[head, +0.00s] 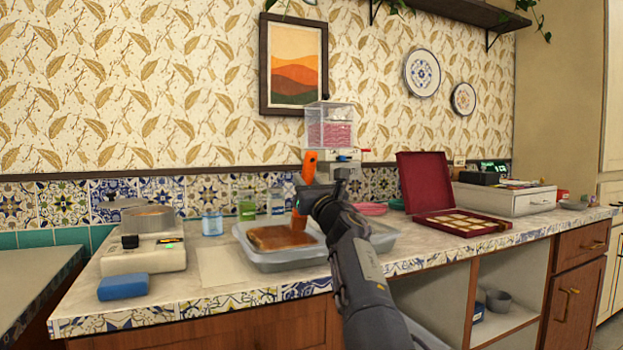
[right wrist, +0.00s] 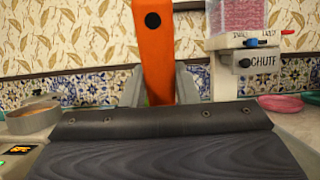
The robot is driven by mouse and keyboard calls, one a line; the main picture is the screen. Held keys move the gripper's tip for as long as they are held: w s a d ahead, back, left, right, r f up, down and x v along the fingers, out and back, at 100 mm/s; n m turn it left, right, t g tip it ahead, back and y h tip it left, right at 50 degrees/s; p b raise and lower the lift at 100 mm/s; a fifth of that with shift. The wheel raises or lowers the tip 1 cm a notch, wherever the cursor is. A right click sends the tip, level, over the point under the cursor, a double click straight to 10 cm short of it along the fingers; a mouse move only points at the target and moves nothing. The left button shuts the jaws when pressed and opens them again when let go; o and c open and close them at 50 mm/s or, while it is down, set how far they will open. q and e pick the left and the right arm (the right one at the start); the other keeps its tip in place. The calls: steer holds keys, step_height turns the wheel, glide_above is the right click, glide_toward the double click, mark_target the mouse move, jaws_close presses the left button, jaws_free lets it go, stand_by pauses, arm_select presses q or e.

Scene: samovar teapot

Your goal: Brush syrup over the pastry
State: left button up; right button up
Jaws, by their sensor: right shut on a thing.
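The pastry (head: 280,237) is a flat golden-brown slab lying in a clear tray (head: 282,262) on the counter. My right gripper (head: 308,196) is shut on an orange brush (head: 309,165), held upright over the right part of the tray. The brush handle (right wrist: 154,45) also stands between the fingers in the right wrist view. Its lower end meets or hangs just above the pastry's right side; I cannot tell which. The syrup cannot be made out for certain. My left gripper is out of view.
A scale with a pot (head: 149,218) and a blue sponge (head: 123,287) are at left. Blue (head: 212,224) and green (head: 247,205) glasses stand behind the tray. A dispenser (head: 331,130) is behind; an open red box (head: 428,190) is at right.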

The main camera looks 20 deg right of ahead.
steer(key=shift+w+r+p, duration=0.1)
steer(key=shift+w+p, duration=0.75)
steer(key=shift+w, duration=0.55)
steer(key=shift+w+p, duration=0.35)
steer(key=shift+w, duration=0.25)
steer(key=w+p, duration=0.3)
steer(key=shift+w+a, duration=0.15)
steer(key=shift+w, duration=0.05)
step_height(320, 180, up, 7)
steer(key=p, duration=0.6)
steer(key=shift+p, duration=0.3)
